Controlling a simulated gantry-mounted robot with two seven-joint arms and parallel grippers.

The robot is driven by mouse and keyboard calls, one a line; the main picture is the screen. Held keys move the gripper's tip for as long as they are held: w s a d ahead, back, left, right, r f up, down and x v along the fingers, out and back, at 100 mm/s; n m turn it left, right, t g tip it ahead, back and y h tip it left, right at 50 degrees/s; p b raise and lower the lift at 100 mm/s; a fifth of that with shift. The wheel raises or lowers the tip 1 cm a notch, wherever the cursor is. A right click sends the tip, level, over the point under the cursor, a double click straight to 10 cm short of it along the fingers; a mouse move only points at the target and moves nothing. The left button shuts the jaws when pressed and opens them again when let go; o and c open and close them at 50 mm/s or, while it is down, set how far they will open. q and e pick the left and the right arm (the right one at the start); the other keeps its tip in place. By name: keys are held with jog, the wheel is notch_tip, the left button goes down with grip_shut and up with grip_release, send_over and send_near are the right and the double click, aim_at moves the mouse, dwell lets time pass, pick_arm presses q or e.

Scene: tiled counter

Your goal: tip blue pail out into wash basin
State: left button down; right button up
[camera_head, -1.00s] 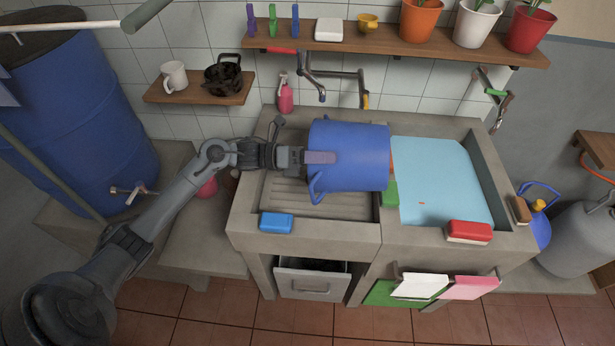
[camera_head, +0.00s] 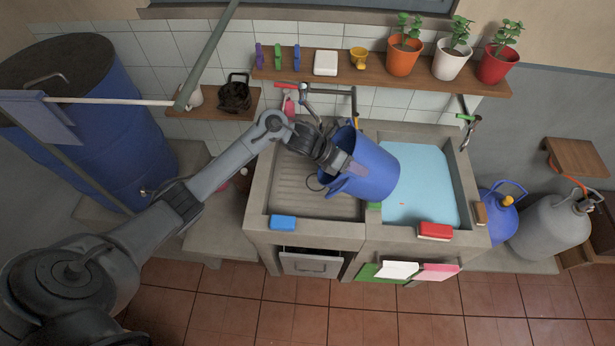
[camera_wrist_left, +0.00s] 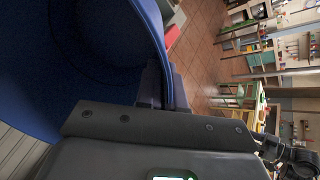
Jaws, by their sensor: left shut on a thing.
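The blue pail (camera_head: 372,168) is tilted over the middle of the concrete wash basin (camera_head: 395,240), overlapping the divide between ribbed washboard and water side. I cannot tell what the pail holds. The basin's right side holds light blue water (camera_head: 420,190). My right gripper is not in view.
A tap (camera_head: 310,95) stands behind the pail, another tap (camera_head: 467,122) at the back right. A blue soap block (camera_head: 283,222) and a red brush (camera_head: 435,231) lie on the front rim. A potted-plant shelf (camera_head: 380,80) hangs above.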

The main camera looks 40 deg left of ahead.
pick_arm(q)
jog(key=shift+w+d, duration=0.25)
jog(key=shift+d, duration=0.15)
jog(key=shift+f+b, duration=0.25)
jog(key=shift+b, duration=0.05)
jog(key=shift+s, duration=0.1)
jog(key=shift+a, duration=0.1)
jog(key=shift+r, duration=0.4)
jog(key=shift+r+p, duration=1.3)
jog(key=shift+r, duration=0.85)
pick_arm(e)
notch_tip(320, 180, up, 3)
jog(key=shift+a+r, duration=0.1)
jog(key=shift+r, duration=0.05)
pick_arm(q)
jog(key=shift+f, duration=0.1)
